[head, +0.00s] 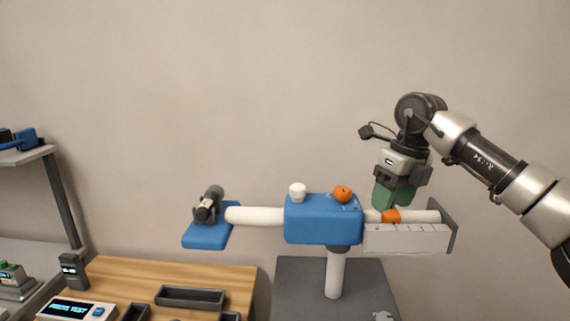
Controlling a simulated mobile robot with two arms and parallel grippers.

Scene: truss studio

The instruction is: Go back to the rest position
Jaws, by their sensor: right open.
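My right gripper (391,206) comes in from the right and points down over the right end of the truss-like fixture. Its green fingers are just above or beside an orange piece (391,216) on the white tube; I cannot tell whether they touch it. The fingers are open. The fixture has a blue central block (322,222) with a white knob (297,192) and an orange knob (342,193) on top. My left gripper is out of view.
A grey pedestal (300,285) carries the fixture on a white post. A blue plate (206,237) with a dark clamp (208,204) is at its left end. A wooden table (175,275) with dark trays stands lower left, and a shelf (28,155) far left. The space above the fixture's left half is free.

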